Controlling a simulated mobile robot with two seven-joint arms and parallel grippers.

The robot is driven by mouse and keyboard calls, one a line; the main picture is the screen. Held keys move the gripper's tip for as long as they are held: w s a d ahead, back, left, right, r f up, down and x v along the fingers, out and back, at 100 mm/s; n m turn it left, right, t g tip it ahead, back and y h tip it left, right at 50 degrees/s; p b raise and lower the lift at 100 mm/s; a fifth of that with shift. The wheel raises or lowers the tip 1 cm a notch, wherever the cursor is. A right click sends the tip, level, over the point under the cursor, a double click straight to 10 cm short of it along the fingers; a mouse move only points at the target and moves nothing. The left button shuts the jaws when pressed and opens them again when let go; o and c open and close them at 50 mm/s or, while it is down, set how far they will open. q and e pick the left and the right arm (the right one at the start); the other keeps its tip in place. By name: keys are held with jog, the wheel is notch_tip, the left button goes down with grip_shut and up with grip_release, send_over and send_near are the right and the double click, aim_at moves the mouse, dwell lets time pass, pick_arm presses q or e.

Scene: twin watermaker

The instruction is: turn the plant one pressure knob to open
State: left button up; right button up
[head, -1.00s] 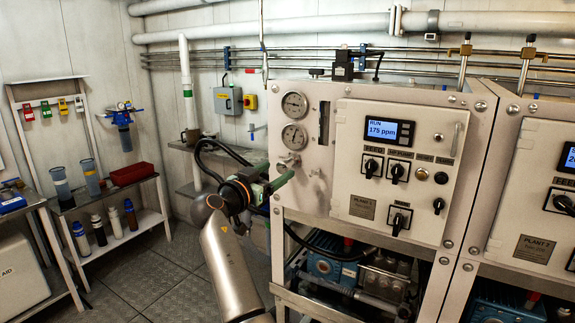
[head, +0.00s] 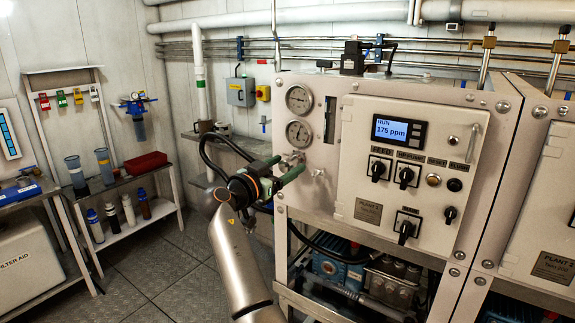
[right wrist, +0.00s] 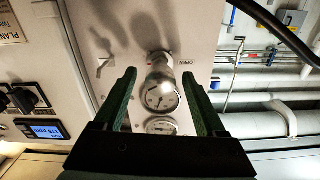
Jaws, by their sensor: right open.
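The plant one pressure knob (head: 292,157) is a small metallic knob low on the left of the plant one panel, below two round gauges. In the right wrist view the silvery knob (right wrist: 160,66) sits between the green fingertips, with an OPEN label beside it. My right gripper (head: 291,164) is open, its green fingers pointing at the panel at the knob. In the right wrist view the gripper (right wrist: 159,74) shows a clear gap on each side of the knob. Contact is not visible. The fingers partly hide the knob in the head view. My left gripper is not in view.
Gauges (head: 299,99) sit above the knob, and a small fitting (head: 318,172) sits to its right. The control box (head: 405,180) with switches and a lit 175 ppm display stands farther right. A black hose (head: 205,150) runs behind my right arm. Floor is clear at left.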

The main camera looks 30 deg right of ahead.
grip_shut()
dwell(0.7)
